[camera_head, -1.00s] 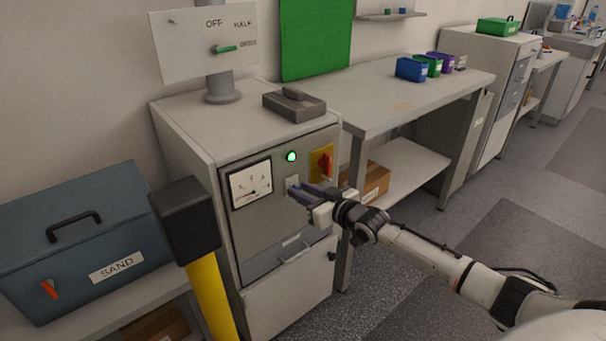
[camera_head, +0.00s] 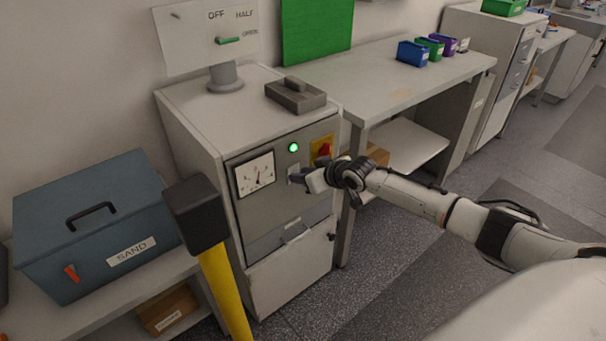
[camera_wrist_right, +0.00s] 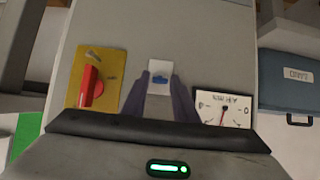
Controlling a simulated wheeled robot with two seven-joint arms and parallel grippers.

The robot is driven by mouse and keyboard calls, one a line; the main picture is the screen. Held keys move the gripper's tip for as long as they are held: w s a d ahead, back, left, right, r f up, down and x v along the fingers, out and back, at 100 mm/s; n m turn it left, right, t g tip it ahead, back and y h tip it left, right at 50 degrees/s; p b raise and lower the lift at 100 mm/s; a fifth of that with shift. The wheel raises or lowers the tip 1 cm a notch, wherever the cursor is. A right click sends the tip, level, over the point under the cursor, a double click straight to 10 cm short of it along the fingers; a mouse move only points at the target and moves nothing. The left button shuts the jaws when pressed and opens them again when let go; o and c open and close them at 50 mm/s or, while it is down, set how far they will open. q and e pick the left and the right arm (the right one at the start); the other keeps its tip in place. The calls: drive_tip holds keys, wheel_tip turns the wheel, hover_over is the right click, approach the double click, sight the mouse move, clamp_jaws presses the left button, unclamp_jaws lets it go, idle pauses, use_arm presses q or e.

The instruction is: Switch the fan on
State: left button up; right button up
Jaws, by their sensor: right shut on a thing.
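The grey cabinet panel (camera_head: 270,217) carries a lit green lamp (camera_head: 293,147), a white dial gauge (camera_head: 255,175) and a red rotary handle on a yellow plate (camera_head: 322,149). Between gauge and yellow plate is a small white plate (camera_wrist_right: 157,66) with a blue switch (camera_wrist_right: 160,79), seen in the right wrist view. My right gripper (camera_head: 299,178) is at this switch, its fingers closed on it from both sides. The fingers partly hide the switch in the head view. The gauge needle points nearly upright. No fan shows. My left gripper is not in view.
A blue sand box (camera_head: 95,225) sits on the left bench. The floor (camera_head: 400,270) to the right is clear.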

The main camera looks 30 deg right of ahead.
drive_tip(key=o, duration=1.1)
drive_tip(key=shift+c, duration=0.2)
drive_tip(key=p+v, duration=0.1)
drive_tip(key=v, duration=0.9)
drive_tip(key=shift+r, duration=0.15)
drive_tip(key=shift+s, duration=0.1)
